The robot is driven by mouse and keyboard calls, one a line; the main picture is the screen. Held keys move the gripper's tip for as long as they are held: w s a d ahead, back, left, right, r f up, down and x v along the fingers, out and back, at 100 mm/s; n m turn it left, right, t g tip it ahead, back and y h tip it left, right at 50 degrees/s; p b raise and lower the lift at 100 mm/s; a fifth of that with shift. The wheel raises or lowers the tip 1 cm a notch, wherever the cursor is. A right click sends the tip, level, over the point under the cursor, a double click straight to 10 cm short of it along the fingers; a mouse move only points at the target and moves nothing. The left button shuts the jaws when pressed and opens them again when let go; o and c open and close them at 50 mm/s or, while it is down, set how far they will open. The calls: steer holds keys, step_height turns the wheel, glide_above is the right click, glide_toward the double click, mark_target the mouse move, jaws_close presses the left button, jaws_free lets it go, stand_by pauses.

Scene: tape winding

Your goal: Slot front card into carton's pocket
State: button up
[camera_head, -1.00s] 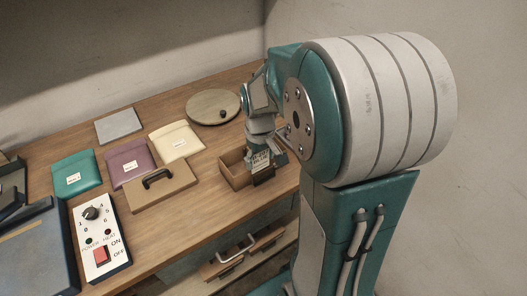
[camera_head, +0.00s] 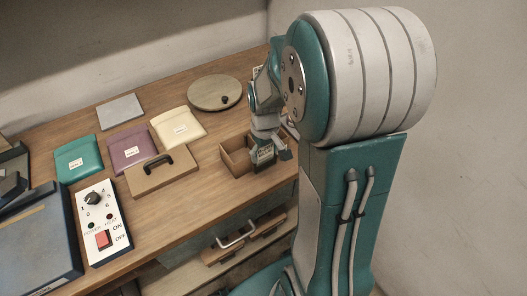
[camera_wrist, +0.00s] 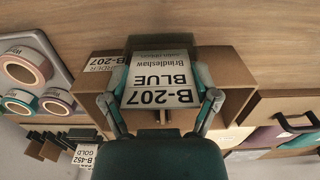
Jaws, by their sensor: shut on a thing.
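My gripper (camera_wrist: 160,98) is shut on a card (camera_wrist: 161,55) with a white label reading B-207, BLUE, Brindleshaw; the label appears upside down in the wrist view. A finger lies along each side of the card. The brown open carton (camera_wrist: 235,98) is behind the card there, showing to both sides of it. A second white B-207 label (camera_wrist: 104,63), partly hidden, shows at the carton's left. In the head view my gripper (camera_head: 268,151) is over the right part of the carton (camera_head: 234,160). I cannot tell whether the card is in the pocket.
A round wooden disc (camera_head: 213,93) stands behind the carton. Cream (camera_head: 177,127), purple (camera_head: 130,148) and teal (camera_head: 78,158) pouches lie left. A handled brown block (camera_head: 150,180) and a switch box (camera_head: 102,225) are nearer. Tape rolls (camera_wrist: 25,66) show at the wrist view's left.

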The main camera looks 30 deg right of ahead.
steer(key=shift+d, duration=0.2)
steer(key=shift+s+a+r, duration=0.1)
steer(key=shift+a, duration=0.45)
steer(key=shift+d, duration=0.25)
stand_by(0.4)
steer(key=o, duration=0.5)
